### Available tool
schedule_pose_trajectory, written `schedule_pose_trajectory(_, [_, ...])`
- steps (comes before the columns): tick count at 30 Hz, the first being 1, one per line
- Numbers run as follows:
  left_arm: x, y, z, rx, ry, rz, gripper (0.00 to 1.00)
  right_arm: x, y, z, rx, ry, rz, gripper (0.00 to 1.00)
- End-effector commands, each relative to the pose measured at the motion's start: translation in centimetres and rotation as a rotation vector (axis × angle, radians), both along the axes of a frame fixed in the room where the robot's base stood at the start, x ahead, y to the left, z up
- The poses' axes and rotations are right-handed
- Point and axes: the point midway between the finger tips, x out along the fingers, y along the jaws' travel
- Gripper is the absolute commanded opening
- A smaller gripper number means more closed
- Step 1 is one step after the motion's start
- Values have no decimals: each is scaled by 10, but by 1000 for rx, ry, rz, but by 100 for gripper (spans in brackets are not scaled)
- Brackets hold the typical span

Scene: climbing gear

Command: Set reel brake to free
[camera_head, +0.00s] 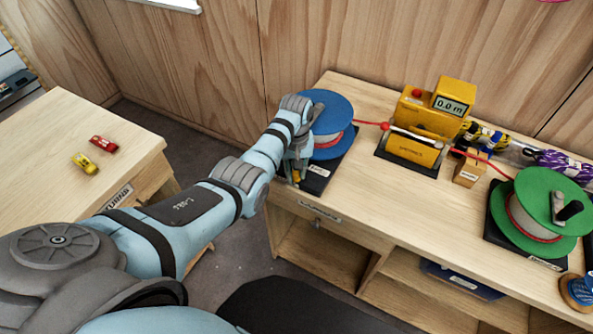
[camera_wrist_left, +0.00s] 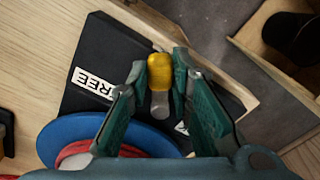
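The reel with blue flanges (camera_head: 332,108) stands on a black base at the left end of the long bench; its blue rim (camera_wrist_left: 70,128) also shows in the left wrist view. The brake lever, with a rounded yellow tip (camera_wrist_left: 160,70), sticks up from the black base (camera_wrist_left: 112,52). A white label reading FREE (camera_wrist_left: 93,85) is on the base, left of the lever in the wrist view. My left gripper (camera_head: 296,172) is at the base's front; its fingers (camera_wrist_left: 158,88) are open on either side of the lever, with small gaps visible. My right gripper is out of view.
A yellow counter with a 0.0 m display (camera_head: 428,118) stands right of the blue reel, with red cord running to it. A green reel (camera_head: 535,205) is farther right.

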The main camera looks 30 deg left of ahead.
Motion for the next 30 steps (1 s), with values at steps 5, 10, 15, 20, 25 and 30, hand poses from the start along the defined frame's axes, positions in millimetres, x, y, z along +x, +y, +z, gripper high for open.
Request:
schedule_pose_trajectory(5, [0,-1,1,-1,1,5,0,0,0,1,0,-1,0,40])
schedule_pose_trajectory(10, [6,-8,2,-2,2,175,0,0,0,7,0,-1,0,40])
schedule_pose_trajectory(15, [8,-10,1,-1,-2,227,0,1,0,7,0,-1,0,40])
schedule_pose_trajectory(20, [8,-9,1,-2,-2,226,25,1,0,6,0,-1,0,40])
schedule_pose_trajectory(25, [8,-9,1,-1,-2,225,40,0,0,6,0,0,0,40])
schedule_pose_trajectory(30, [8,-9,1,-1,-1,225,40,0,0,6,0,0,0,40])
